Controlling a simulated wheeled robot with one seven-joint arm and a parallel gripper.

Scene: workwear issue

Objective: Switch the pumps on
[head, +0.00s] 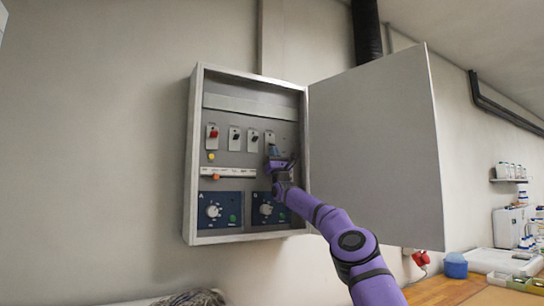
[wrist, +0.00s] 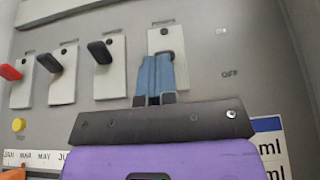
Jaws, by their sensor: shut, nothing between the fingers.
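An open grey wall cabinet (head: 250,86) holds a row of lever switches. From the left they are a red lever switch (head: 212,133), two black lever switches (head: 234,137) (head: 252,140), and a rightmost switch (head: 269,136). The wrist view shows the red lever (wrist: 10,72), the black levers (wrist: 50,63) (wrist: 100,52), and the rightmost switch's pale plate (wrist: 161,40). ON is printed above OFF right of that plate. My gripper (wrist: 155,66) is shut and empty, its blue fingertips over the lower part of this plate. They hide its lever; contact cannot be told.
Below the switches are a yellow button (head: 211,156), a label strip with an orange marker (head: 216,177), and two blue dial panels (head: 226,224) (head: 281,219). The cabinet door (head: 375,150) stands open at right, close beside my arm. A bench (head: 450,290) stands lower right.

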